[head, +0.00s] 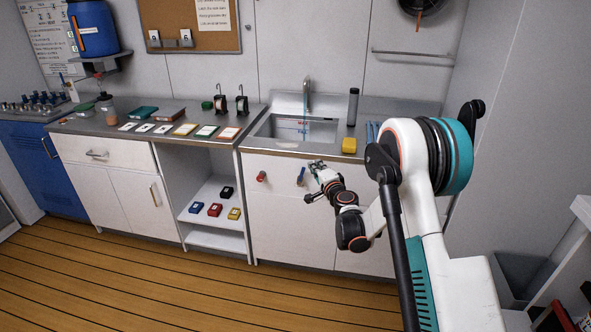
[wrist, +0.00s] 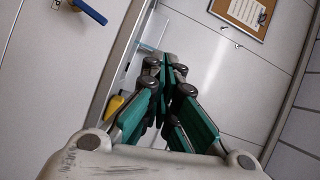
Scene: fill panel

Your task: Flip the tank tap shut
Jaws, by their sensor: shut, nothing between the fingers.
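A blue lever (head: 301,176) is on the white cabinet front below the sink and stands near upright, slightly tilted. A red lever (head: 261,176) is on the same front to its left. The blue lever also shows at the top left of the wrist view (wrist: 90,11). I cannot tell from a label which one is the tank tap. A blue tank (head: 92,28) sits on a wall shelf at the upper left, with a small reddish part below it. My gripper (head: 316,168) is shut and empty, just right of the blue lever and apart from it.
The sink (head: 290,146) holds a faucet (head: 307,94) with a pale blue streak below it. A yellow sponge-like block (head: 349,146) and a dark cylinder (head: 353,107) stand at the counter's right. The wooden floor (head: 150,285) before the cabinets is clear.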

